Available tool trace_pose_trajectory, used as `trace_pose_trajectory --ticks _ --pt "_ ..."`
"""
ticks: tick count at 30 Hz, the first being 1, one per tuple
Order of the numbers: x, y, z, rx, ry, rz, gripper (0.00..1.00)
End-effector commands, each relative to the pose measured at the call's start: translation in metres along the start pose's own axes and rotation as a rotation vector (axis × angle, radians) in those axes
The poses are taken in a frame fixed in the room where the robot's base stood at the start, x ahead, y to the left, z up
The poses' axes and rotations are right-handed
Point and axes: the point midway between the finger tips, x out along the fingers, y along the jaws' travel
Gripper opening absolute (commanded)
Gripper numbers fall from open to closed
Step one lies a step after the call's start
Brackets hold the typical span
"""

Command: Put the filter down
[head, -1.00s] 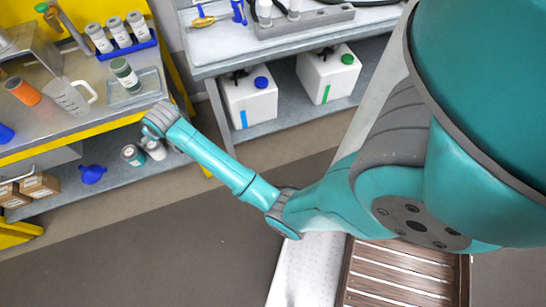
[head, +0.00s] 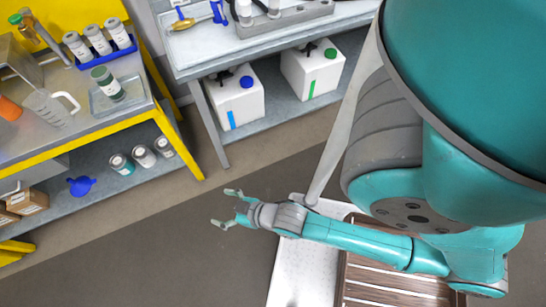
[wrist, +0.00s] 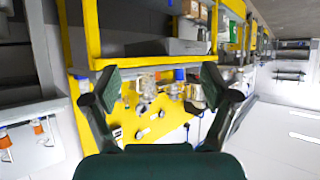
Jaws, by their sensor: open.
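My gripper (head: 226,208) is open and empty over the floor, in front of the yellow bench and apart from it. In the wrist view its two dark green fingers stand wide apart (wrist: 160,82) with nothing between them. A cylinder with a green cap (head: 108,84) stands in a clear shallow tray (head: 135,95) on the yellow bench. I cannot tell for sure which thing is the filter; this cylinder may be it. Several similar grey-white cylinders stand in a blue rack (head: 118,54) behind the tray.
A clear jug (head: 48,107) stands left of the tray. Capped jars (head: 143,156) and a blue funnel-like piece (head: 81,186) sit on the lower shelf. White canisters (head: 236,97) stand under the grey table (head: 215,48). The floor (head: 150,255) before the benches is clear.

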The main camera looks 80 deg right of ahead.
Motion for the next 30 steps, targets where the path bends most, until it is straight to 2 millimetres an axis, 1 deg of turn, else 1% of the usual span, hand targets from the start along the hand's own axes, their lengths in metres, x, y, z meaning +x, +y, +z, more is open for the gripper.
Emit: trace_pose_trajectory --ticks 1,5,6,8,9,12,15,18,21,24,30 --pt "-0.022 -0.003 0.003 -0.004 0.012 -0.008 0.85" --pt "-0.071 -0.007 -0.002 -0.013 0.065 -0.027 0.85" --pt "-0.086 -0.008 -0.005 -0.015 0.080 -0.033 0.85" --pt "-0.108 -0.009 -0.010 -0.018 0.104 -0.042 0.85" --pt "-0.122 -0.010 -0.015 -0.021 0.120 -0.049 0.85" --pt "-0.156 -0.011 -0.026 -0.025 0.157 -0.063 0.85" --pt "-0.183 -0.012 -0.040 -0.028 0.191 -0.076 0.85" --pt "-0.202 -0.012 -0.050 -0.030 0.215 -0.085 0.85" --pt "-0.212 -0.012 -0.057 -0.030 0.230 -0.090 0.85" --pt "-0.216 -0.012 -0.059 -0.031 0.235 -0.092 0.85" --pt "-0.215 -0.012 -0.059 -0.031 0.236 -0.092 0.85"
